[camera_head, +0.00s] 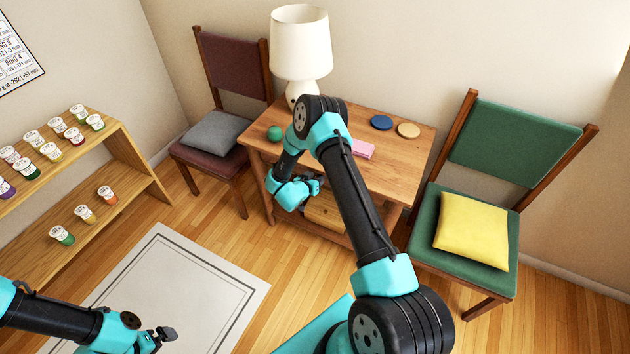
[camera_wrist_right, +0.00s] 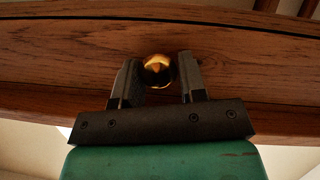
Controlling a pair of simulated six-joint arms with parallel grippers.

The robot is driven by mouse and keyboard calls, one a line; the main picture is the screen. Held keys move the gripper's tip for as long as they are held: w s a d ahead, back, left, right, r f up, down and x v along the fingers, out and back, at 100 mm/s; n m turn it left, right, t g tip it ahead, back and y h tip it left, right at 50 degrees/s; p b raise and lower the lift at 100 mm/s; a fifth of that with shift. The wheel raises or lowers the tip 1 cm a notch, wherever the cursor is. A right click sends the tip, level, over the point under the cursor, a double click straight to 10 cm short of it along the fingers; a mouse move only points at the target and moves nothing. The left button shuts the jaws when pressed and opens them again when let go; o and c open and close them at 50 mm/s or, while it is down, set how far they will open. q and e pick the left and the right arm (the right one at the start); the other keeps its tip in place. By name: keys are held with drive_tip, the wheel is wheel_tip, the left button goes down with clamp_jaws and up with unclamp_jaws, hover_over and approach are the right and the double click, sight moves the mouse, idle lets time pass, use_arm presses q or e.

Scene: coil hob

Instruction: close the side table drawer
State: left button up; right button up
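The wooden side table (camera_head: 408,158) stands against the wall between two chairs. Its drawer (camera_head: 326,214) shows below the top at the front, partly hidden by my right arm; how far out it sits is hard to tell. My right gripper (camera_head: 314,184) is at the drawer front. In the right wrist view, the gripper (camera_wrist_right: 157,76) has its fingers apart, one on each side of the round brass knob (camera_wrist_right: 157,70), close to it without a clear grip. The wooden drawer front (camera_wrist_right: 60,55) fills the view behind. My left gripper (camera_head: 165,334) is low at the left, away from the table; its opening is unclear.
A lamp (camera_head: 300,45), a green ball (camera_head: 274,133), a pink block (camera_head: 362,149) and blue (camera_head: 381,122) and tan (camera_head: 408,130) discs are on the tabletop. A green chair (camera_head: 513,145) stands right, a maroon chair (camera_head: 232,65) left. A shelf (camera_head: 130,165) with jars is far left.

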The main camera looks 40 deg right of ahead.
drive_tip(key=shift+o, duration=1.4)
drive_tip(key=shift+w+d, duration=0.1)
drive_tip(key=shift+o, duration=0.2)
drive_tip(key=shift+r, duration=0.1)
drive_tip(key=v, duration=1.7)
drive_tip(key=shift+a, duration=0.3)
drive_tip(key=s+a+f+n+g+y, duration=0.1)
drive_tip(key=s+a+n+y, duration=0.3)
drive_tip(key=s+y, duration=0.4)
drive_tip(key=s+a+f+n+g+y, duration=0.1)
drive_tip(key=s+a+n+g+y, duration=0.2)
drive_tip(key=s+a+n+y, duration=0.2)
drive_tip(key=s+a+y, duration=0.1)
drive_tip(key=s+y, duration=0.2)
drive_tip(key=s, duration=0.2)
drive_tip(key=shift+a+f, duration=0.15)
drive_tip(key=shift+f, duration=0.1)
